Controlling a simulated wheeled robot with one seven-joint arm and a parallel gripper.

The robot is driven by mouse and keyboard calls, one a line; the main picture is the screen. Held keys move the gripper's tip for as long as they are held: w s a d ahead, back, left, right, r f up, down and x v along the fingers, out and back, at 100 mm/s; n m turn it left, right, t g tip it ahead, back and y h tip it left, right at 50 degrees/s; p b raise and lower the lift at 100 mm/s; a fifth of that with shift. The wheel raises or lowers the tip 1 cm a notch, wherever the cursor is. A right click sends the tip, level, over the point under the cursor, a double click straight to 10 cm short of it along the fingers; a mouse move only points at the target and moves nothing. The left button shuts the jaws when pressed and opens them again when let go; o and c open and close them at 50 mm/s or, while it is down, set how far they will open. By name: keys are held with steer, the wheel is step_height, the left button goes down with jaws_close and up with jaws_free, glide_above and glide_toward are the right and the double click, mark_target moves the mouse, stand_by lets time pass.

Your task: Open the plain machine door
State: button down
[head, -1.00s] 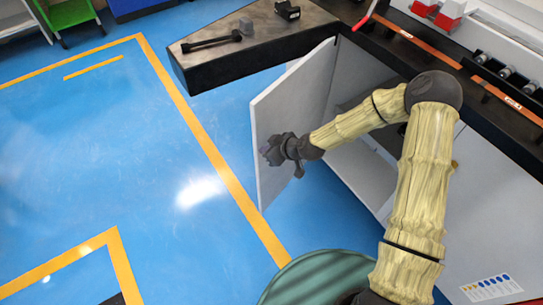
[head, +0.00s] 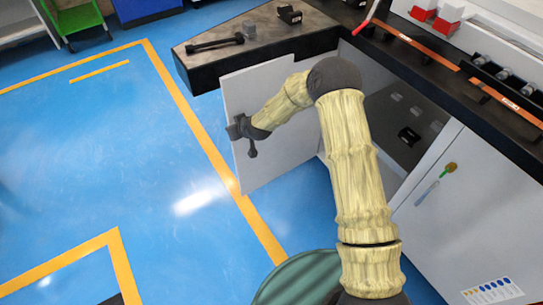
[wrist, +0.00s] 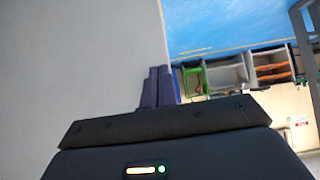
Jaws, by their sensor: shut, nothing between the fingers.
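The plain machine door (head: 275,155) is a light grey panel. In the head view it stands swung wide open to the left, its face toward me, with the cabinet interior (head: 400,125) exposed at its right. My gripper (head: 236,129) is at the door's far free edge, over the face turned to me. In the wrist view the door (wrist: 80,65) fills the left, and the shut, empty fingers (wrist: 158,87) stand against or close before it near its edge. I cannot tell whether they touch it.
Blue floor (head: 110,150) with yellow lines is free at left.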

stand_by(0.4)
steer(key=s+d+f+v, duration=0.1)
steer(key=f+v, duration=0.1)
steer(key=v, duration=1.1)
steer(key=shift+s, duration=0.2)
steer(key=s+d+r+m+g+h, duration=0.2)
steer(key=s+d+r+m, duration=0.15)
steer(key=s+d, duration=0.4)
steer(key=s+d+r+m+g+h, duration=0.15)
steer(key=s+d+r, duration=0.25)
steer(key=s+d, duration=0.4)
steer(key=s+d+r+m+g+h, duration=0.2)
steer(key=s+d+r+m, duration=0.15)
steer(key=s+d, duration=0.5)
step_height(320, 180, up, 17)
steer(key=w+n+p, duration=0.1)
steer(key=w+p, duration=0.1)
steer(key=p, duration=1.4)
steer(key=shift+d+p, duration=0.4)
steer(key=shift+d, duration=0.05)
